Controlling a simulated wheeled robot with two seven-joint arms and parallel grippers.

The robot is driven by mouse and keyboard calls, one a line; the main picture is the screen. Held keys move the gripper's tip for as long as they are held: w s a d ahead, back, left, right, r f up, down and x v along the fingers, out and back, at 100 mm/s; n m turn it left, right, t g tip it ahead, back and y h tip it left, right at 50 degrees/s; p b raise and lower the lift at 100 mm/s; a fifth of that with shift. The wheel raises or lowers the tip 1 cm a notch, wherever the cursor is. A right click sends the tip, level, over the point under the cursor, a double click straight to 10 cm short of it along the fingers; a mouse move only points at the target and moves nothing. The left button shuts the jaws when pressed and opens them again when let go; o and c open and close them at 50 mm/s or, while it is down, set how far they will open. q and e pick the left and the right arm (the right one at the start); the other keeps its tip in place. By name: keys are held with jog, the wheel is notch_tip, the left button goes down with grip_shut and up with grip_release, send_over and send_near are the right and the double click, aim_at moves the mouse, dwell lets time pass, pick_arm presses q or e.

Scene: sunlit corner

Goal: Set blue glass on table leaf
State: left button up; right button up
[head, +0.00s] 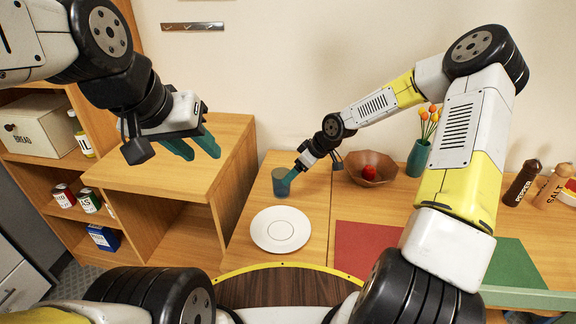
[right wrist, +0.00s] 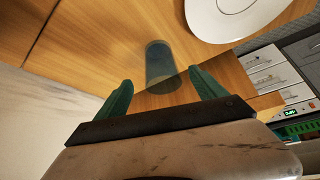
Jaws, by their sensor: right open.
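The blue glass (head: 280,184) is see-through and stands upright on the light wood table leaf (head: 312,210), behind the white plate. My right gripper (head: 293,178) is at the glass from the right in the head view, with its fingertips overlapping the glass there. In the right wrist view the glass (right wrist: 160,66) shows in the gap between the two green fingers of the right gripper (right wrist: 162,84), which are apart. No contact is visible. My left gripper (head: 204,154) is open and empty, above the wooden shelf unit at the left.
A white plate (head: 281,230) lies in front of the glass. Right of the seam are a wooden bowl (head: 365,178) with a red fruit, a teal vase (head: 417,158), a red mat (head: 366,248) and pepper (head: 522,182) and salt mills. A bread box (head: 42,126) stands at the left.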

jog(key=s+d+r+m+h, duration=0.2)
jog(key=s+d+r+h, duration=0.15)
jog(key=s+r, duration=0.5)
jog(key=s+d+r+m+h, duration=0.25)
jog(key=s+d+r, duration=0.25)
jog(key=r, duration=0.6)
jog(key=s+r+m+t+y, duration=0.1)
jog(key=s+r+m, duration=0.2)
jog(key=s, duration=0.5)
jog(key=s+r+m+t+y, duration=0.1)
jog(key=s+r+m, duration=0.2)
jog(key=s+r, duration=0.3)
jog(key=s, duration=0.3)
jog(key=shift+d+r+t+y, duration=0.25)
jog(key=shift+d+t+y, duration=0.05)
jog(key=shift+d+y, duration=0.1)
jog(key=shift+s, duration=0.1)
